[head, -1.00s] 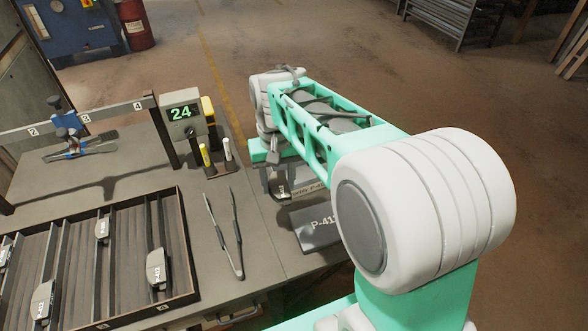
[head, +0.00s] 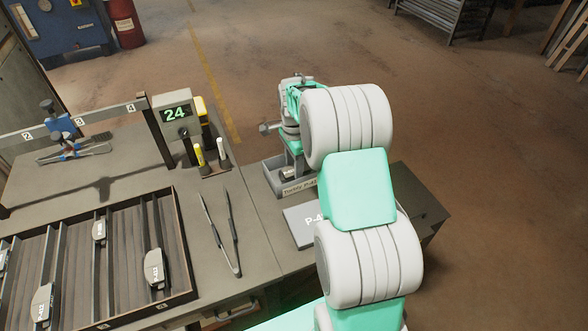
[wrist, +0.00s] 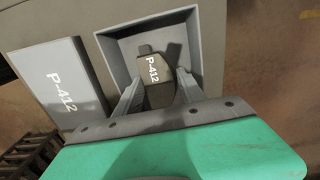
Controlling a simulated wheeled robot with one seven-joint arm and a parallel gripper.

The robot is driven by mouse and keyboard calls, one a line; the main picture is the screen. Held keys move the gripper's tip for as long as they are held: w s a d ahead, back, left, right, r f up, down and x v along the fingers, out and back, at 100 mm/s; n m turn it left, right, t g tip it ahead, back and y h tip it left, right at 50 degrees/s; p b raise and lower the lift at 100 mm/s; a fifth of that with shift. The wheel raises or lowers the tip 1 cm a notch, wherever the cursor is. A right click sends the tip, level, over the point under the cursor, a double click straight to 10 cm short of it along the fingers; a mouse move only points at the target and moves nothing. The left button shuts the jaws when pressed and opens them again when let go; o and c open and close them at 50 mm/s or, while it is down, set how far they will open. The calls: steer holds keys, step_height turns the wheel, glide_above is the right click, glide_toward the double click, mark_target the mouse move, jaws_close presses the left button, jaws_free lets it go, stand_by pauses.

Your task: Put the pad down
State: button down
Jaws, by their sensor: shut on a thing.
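My gripper (wrist: 157,80) is shut on a dark grey brake pad (wrist: 156,92) marked P-412, with one finger on each side of it. In the wrist view the pad lies within the outline of a square grey tray (wrist: 107,52), with a shadow beside it on the tray floor. I cannot tell whether the pad touches the floor. In the head view the tray (head: 272,178) stands at the bench's right part, with a front label that is partly hidden. My gripper (head: 289,172) is low over it there, and the pad is hard to make out.
A grey plate (head: 302,235) marked P-412 lies just in front of the tray and also shows in the wrist view (wrist: 60,85). Tweezers (head: 222,235), a display reading 24 (head: 175,114) and a divided rack (head: 185,245) with several pads stand to the left.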

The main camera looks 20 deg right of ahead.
steer(key=shift+f, duration=1)
steer(key=shift+f, duration=0.15)
steer(key=c, duration=1)
jaws_free()
steer(key=shift+o, duration=0.2)
step_height(320, 180, up, 12)
steer(key=b, duration=0.1)
steer(key=s+a+r+n+t, duration=0.2)
steer(key=s+a+r+n, duration=0.3)
steer(key=s+a+n, duration=0.55)
steer(key=s+a+f+n+t, duration=0.1)
steer(key=s+f+n, duration=0.2)
steer(key=s+n, duration=0.4)
steer(key=s, duration=0.4)
steer(key=shift+s+a+f, duration=0.15)
steer(key=shift+s+f, duration=0.05)
steer(key=shift+s, duration=0.15)
